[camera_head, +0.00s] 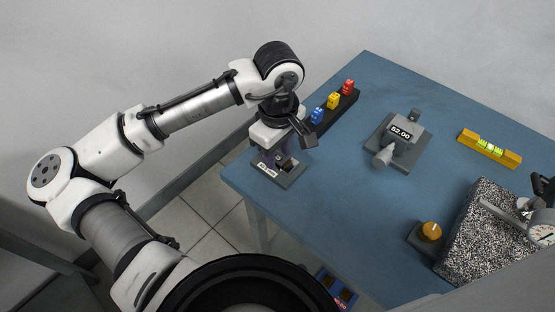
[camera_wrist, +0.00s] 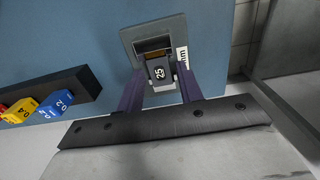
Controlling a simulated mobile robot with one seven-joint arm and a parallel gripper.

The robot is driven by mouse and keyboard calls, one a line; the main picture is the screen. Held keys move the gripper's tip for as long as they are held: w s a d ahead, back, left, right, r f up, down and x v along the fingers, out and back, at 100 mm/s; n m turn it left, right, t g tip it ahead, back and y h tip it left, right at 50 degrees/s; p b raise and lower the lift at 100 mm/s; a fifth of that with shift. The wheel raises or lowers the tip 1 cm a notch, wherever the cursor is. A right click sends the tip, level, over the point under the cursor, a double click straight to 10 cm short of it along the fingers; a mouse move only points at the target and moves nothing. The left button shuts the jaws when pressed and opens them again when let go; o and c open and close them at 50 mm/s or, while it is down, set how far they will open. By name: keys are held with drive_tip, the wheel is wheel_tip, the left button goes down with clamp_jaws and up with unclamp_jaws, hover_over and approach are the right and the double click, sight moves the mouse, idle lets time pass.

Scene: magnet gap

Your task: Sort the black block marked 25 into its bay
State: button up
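The black block marked 25 (camera_wrist: 159,72) is between the purple fingers of my gripper (camera_wrist: 161,80) in the wrist view. The fingertips appear to touch its two sides. The block is at the opening of a grey plate (camera_wrist: 130,38) with a white label; I cannot tell how deep it sits. In the head view my gripper (camera_head: 278,155) points down over this grey plate (camera_head: 291,180) at the table's near left corner. The block is mostly hidden there. A blue tray (camera_head: 323,274) with dark compartments shows partly at the bottom edge, below the table.
A dark rack (camera_head: 346,102) with blue, yellow and red numbered blocks stands close to my gripper.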

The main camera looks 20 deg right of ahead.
sight(278, 158)
drive_tip(key=c, duration=0.7)
wheel_tip(278, 158, up, 5)
drive_tip(key=p, duration=0.5)
drive_tip(key=shift+c, duration=0.2)
